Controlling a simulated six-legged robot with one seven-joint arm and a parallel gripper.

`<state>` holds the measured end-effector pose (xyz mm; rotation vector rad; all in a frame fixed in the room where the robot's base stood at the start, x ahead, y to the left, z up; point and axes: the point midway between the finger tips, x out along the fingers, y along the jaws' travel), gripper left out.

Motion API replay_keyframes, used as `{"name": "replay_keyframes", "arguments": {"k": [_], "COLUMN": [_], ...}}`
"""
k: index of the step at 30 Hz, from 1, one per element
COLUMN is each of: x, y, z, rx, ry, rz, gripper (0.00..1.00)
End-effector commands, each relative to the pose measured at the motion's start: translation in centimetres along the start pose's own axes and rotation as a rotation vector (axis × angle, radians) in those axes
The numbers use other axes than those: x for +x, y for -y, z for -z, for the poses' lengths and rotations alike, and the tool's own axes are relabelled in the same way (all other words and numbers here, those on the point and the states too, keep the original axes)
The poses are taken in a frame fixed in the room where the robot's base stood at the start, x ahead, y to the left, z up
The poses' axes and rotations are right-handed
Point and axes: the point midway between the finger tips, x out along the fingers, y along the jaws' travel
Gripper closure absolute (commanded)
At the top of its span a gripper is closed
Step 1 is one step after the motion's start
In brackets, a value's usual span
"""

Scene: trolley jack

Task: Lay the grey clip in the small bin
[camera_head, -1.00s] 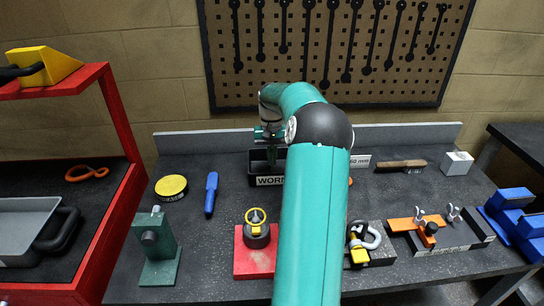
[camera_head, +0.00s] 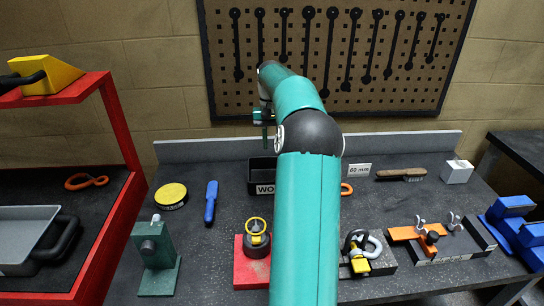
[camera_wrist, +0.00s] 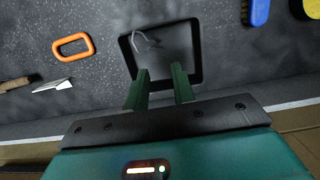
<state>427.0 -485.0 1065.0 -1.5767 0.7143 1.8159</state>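The small bin (camera_head: 251,180) is a black open box on the bench, its label partly hidden by my arm. In the wrist view the bin (camera_wrist: 197,55) lies just beyond my fingertips. A thin, curved grey clip (camera_wrist: 146,42) shows inside it, near one corner. My gripper (camera_wrist: 160,80) is open, with a clear gap between its two green fingers and nothing held. In the head view my gripper (camera_head: 265,132) is above and behind the bin, apart from it. The clip cannot be made out in the head view.
A blue-handled tool (camera_head: 211,201) and yellow tin (camera_head: 171,195) lie left of the bin. An orange ring (camera_wrist: 73,46) and a wooden-handled tool (camera_head: 401,174) lie right of it in the head view. A red block (camera_head: 253,267) stands in front. The pegboard (camera_head: 340,60) rises behind.

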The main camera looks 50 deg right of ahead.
Motion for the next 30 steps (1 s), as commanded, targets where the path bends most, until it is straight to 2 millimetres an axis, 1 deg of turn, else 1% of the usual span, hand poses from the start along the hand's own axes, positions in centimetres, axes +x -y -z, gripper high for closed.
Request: {"name": "replay_keyframes", "arguments": {"k": [1,3,6,13,16,17,20,21,23,24,26,27,29,30], "x": [-0.9,-1.9,-2.8,-3.2,-3.6,-3.9,-5.0,-5.5,-6.3,-6.8,-7.3,-7.7,-8.1,-8.3], "y": [0.0,0.0,0.0,0.0,0.9,1.5,4.4,5.9,8.2,9.7,11.8,13.0,14.7,15.8], "z": [0.1,0.1,0.1,0.0,-0.4,-0.7,-2.2,-3.0,-4.6,-5.8,-7.5,-8.8,-10.7,-12.0], "rx": [0.000,0.000,-0.001,-0.002,-0.016,-0.025,-0.073,-0.097,-0.138,-0.163,-0.202,-0.228,-0.264,-0.289], "ry": [-0.003,-0.003,-0.001,0.001,-0.008,-0.013,-0.041,-0.055,-0.079,-0.097,-0.122,-0.139,-0.164,-0.182], "rz": [0.000,0.000,0.001,0.000,-0.006,-0.010,-0.030,-0.040,-0.054,-0.062,-0.074,-0.081,-0.089,-0.092], "gripper": [0.75,0.75,0.75,0.75,0.75,0.75,0.75,0.75,0.75,0.75,0.75,0.75,0.75,0.75]}}
